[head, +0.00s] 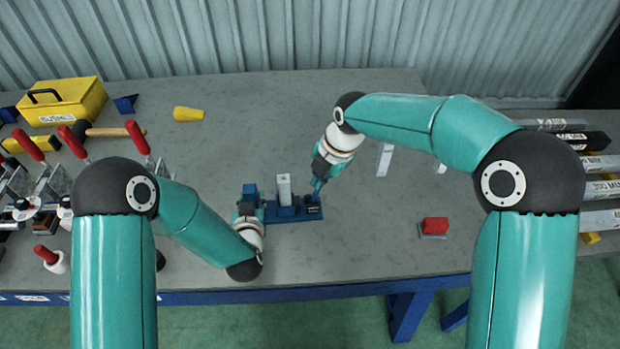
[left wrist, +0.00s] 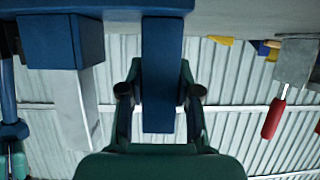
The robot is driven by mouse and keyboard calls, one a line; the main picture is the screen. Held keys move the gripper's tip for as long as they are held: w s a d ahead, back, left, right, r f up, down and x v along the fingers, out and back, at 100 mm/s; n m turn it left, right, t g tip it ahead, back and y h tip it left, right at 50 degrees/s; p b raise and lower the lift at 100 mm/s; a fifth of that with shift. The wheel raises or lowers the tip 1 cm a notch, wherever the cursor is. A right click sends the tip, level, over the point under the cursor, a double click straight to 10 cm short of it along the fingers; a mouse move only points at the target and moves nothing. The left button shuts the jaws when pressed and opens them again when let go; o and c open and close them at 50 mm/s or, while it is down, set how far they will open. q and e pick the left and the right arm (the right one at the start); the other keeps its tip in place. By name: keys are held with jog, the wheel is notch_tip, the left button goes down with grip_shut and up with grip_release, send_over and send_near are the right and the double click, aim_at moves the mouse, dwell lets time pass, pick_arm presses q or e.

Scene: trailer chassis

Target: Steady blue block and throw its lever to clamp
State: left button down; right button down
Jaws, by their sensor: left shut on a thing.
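A blue fixture stands on the grey bench, with a long flat base (head: 293,216). A blue block (head: 249,189) rises at its left end and a pale grey upright bar (head: 284,188) in its middle. My left gripper (head: 250,208) is shut on the blue block; in the left wrist view, which looks upside down, the blue block (left wrist: 162,85) sits between the fingers (left wrist: 160,95). The pale bar (left wrist: 75,110) shows beside it. My right gripper (head: 317,188) is at the fixture's right end; its fingers are too small to judge. I cannot make out the lever clearly.
Red-handled clamps (head: 30,146) crowd the bench's left side, near a yellow toolbox (head: 62,103) and a hammer (head: 100,132). A red block (head: 434,226) and pale blocks (head: 384,160) are right. Metal bars (head: 600,164) lie far right.

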jog(key=d+f+y, duration=0.2)
jog(key=d+f, duration=0.1)
jog(key=d, duration=0.4)
jog(key=shift+w+d+f, duration=0.2)
jog(key=shift+d+f, duration=0.1)
jog(key=shift+a, duration=0.25)
jog(key=shift+a+f+y, duration=0.15)
jog(key=shift+a+y, duration=0.15)
jog(key=shift+a, duration=0.35)
jog(key=shift+s, duration=0.1)
